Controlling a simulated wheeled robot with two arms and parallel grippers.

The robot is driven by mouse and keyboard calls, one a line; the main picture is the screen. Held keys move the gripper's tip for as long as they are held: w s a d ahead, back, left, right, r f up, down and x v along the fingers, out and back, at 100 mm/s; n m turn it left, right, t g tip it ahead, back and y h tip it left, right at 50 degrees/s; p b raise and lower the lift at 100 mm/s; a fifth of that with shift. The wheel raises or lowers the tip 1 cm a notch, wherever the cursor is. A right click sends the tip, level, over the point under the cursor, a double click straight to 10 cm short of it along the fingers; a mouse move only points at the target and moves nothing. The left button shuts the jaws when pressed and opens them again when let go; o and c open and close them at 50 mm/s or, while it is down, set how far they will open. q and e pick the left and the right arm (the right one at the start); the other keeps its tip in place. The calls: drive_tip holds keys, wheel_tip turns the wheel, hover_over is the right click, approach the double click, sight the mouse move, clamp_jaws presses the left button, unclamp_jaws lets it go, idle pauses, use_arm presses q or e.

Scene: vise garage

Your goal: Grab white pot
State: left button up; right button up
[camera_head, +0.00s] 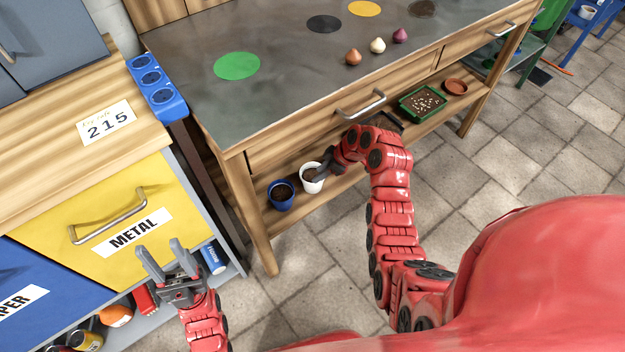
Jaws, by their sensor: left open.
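The white pot (311,185) stands upright on the lower shelf of the wooden workbench, with dark soil showing inside. My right arm reaches down to the shelf. My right gripper (321,172) is at the white pot's right side and overlaps its rim in the picture. I cannot tell whether its fingers are closed on the pot, as they are small and partly hidden. My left gripper (163,250) is open and empty in front of the yellow METAL drawer (165,195), well away from the pot.
A blue pot (281,197) stands just left of the white pot. A green tray (422,103) and a terracotta pot (456,87) sit further right on the shelf. The benchtop (290,75) overhangs the shelf, with a drawer handle (361,105) at its front. Tiled floor lies open in front.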

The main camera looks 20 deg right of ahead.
sight(309, 182)
drive_tip(key=x, duration=0.6)
drive_tip(key=shift+s+b, duration=0.25)
drive_tip(key=shift+b, duration=0.1)
clamp_jaws()
idle(1.1)
